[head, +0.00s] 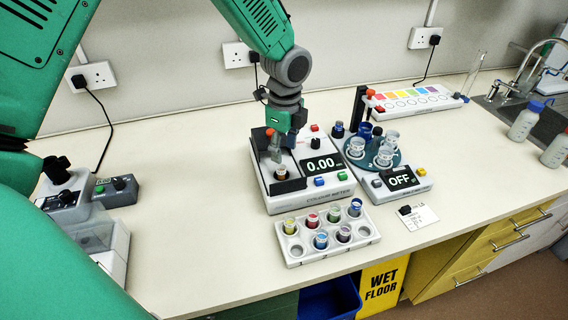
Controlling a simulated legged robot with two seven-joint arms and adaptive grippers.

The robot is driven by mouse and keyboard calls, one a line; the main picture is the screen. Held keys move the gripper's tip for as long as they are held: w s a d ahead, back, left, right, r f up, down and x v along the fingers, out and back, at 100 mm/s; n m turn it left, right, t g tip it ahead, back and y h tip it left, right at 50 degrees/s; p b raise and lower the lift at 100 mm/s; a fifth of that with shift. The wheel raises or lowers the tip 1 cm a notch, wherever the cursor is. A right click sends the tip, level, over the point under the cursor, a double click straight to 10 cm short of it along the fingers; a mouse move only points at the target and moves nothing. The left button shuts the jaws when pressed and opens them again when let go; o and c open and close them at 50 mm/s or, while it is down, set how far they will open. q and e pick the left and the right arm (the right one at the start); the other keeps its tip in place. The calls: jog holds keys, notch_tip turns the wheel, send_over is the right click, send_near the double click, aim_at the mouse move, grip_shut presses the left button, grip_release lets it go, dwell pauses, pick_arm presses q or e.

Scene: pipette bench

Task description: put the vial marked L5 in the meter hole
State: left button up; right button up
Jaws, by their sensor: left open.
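The colour meter (308,199) stands mid-bench, its display reading 0.00. A small vial (281,171) with a pale label stands upright at the meter hole on its left side; its mark is too small to read. My left gripper (276,156) is just above this vial, fingers pointing down and open; I cannot tell whether they touch it. No mark is legible. My right gripper is out of view.
A turntable device (401,181) reading OFF carries beakers right of the meter. A colour-strip unit (418,98) lies behind it. A grey instrument (88,215) stands at left. Bare bench lies left of the meter; the front edge is close to the rack.

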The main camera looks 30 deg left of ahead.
pick_arm(q)
jog(key=shift+a+r, duration=0.2)
jog(key=shift+r, duration=2.55)
jog(key=shift+d, duration=0.15)
